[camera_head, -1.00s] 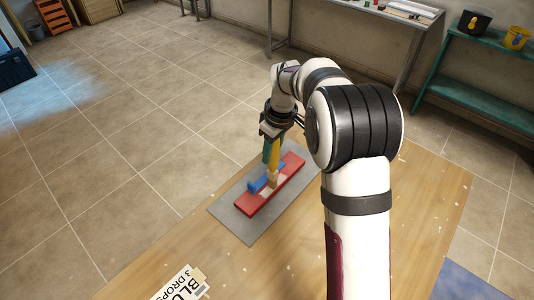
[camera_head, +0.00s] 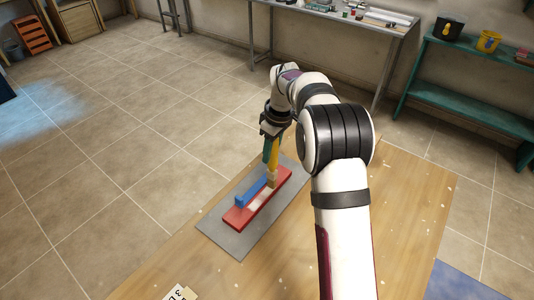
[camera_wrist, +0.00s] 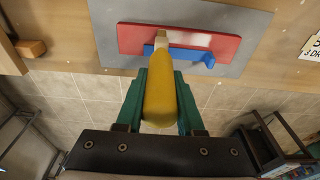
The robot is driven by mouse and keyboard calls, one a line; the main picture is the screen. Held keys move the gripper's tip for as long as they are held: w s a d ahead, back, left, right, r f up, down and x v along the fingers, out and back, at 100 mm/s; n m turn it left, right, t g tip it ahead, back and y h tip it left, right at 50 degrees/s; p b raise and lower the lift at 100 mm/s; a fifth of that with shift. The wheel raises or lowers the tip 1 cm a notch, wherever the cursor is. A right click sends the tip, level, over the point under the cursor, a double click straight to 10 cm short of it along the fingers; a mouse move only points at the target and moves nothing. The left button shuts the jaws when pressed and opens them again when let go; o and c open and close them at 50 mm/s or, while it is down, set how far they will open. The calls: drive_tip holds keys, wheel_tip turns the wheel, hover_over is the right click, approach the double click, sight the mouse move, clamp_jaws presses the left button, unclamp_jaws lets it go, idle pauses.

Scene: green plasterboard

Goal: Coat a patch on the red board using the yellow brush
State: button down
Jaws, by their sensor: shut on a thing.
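The red board (camera_head: 234,219) lies flat on a grey mat (camera_head: 236,245). A pale whitish patch (camera_head: 258,202) runs lengthwise on its face; it also shows in the wrist view (camera_wrist: 202,39). My gripper (camera_head: 271,150), with green fingers, is shut on the handle of the yellow brush (camera_head: 275,153). In the wrist view the yellow handle (camera_wrist: 159,100) sits between both fingers. The brush points down, and its pale bristles (camera_wrist: 162,39) are at the red board, seemingly touching it at the patch's end. Exact contact is hard to tell.
A blue angled piece (camera_head: 252,190) lies along the board's left long edge; it shows beside the brush in the wrist view (camera_wrist: 190,55). A white lettered card (camera_head: 180,292) is at the wooden table's (camera_head: 400,225) near edge. The table right of the mat is mostly clear.

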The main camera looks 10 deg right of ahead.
drive_tip(key=shift+w+d+r, duration=0.1)
drive_tip(key=shift+w+d, duration=0.4)
drive_tip(key=s+a, duration=0.9)
drive_tip(key=shift+s+a, duration=0.15)
drive_tip(key=shift+s, duration=0.05)
idle(1.5)
